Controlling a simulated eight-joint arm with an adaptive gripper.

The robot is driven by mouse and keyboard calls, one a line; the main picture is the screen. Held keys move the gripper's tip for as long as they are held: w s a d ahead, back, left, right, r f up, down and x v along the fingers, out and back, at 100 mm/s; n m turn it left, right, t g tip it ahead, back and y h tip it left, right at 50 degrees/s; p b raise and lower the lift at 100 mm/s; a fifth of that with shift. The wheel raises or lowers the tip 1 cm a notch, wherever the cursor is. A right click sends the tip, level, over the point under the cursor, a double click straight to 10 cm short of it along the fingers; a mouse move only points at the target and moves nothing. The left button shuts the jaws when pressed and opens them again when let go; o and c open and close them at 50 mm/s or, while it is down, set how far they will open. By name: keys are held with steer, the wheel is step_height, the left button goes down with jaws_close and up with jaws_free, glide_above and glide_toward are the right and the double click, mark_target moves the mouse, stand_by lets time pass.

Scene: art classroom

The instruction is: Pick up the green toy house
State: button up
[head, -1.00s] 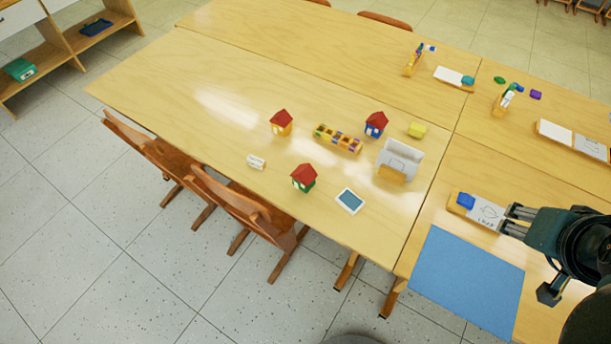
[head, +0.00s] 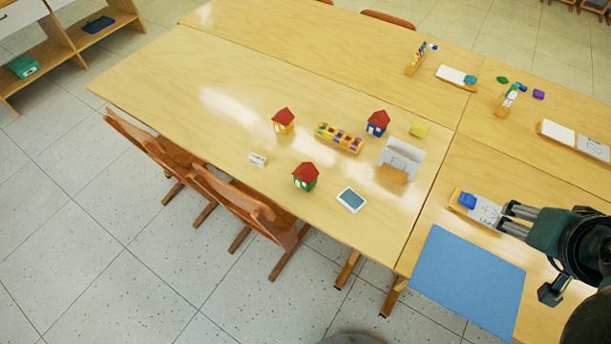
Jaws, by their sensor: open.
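The green toy house (head: 305,182) has green walls and a red roof. It stands upright near the front edge of the wooden table (head: 215,135) in the head view. My gripper (head: 504,217) is at the right, over the neighbouring table, well apart from the green house. Its fingers point left, and it is open with nothing seen between them. A yellow toy house (head: 283,126) and a blue toy house (head: 377,127), both with red roofs, stand farther back on the same table.
A tablet-like item (head: 351,200) lies right of the green house, and a small white block (head: 257,160) lies to its left. A crate of coloured pieces (head: 340,138) and a white holder (head: 402,157) stand behind. Chairs (head: 235,205) line the front edge. A blue mat (head: 467,283) lies below my gripper.

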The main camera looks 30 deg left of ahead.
steer(key=w+a+r+n+g+y+p, duration=0.1)
steer(key=w+a+n, duration=0.15)
steer(key=a, duration=0.35)
steer(key=w+a+n+g+p, duration=0.1)
steer(key=w+a+n, duration=0.1)
steer(key=w+a, duration=0.3)
steer(key=n+g+h+p, duration=0.1)
steer(key=n+g+p, duration=0.45)
steer(key=n, duration=0.65)
glide_above(305, 167)
steer(key=f, duration=1.6)
steer(key=shift+w+d+f, duration=0.2)
steer(key=shift+d+f, duration=0.1)
steer(key=shift+f, duration=0.05)
steer(key=shift+s+a+f, duration=0.25)
steer(key=shift+a+f, duration=0.05)
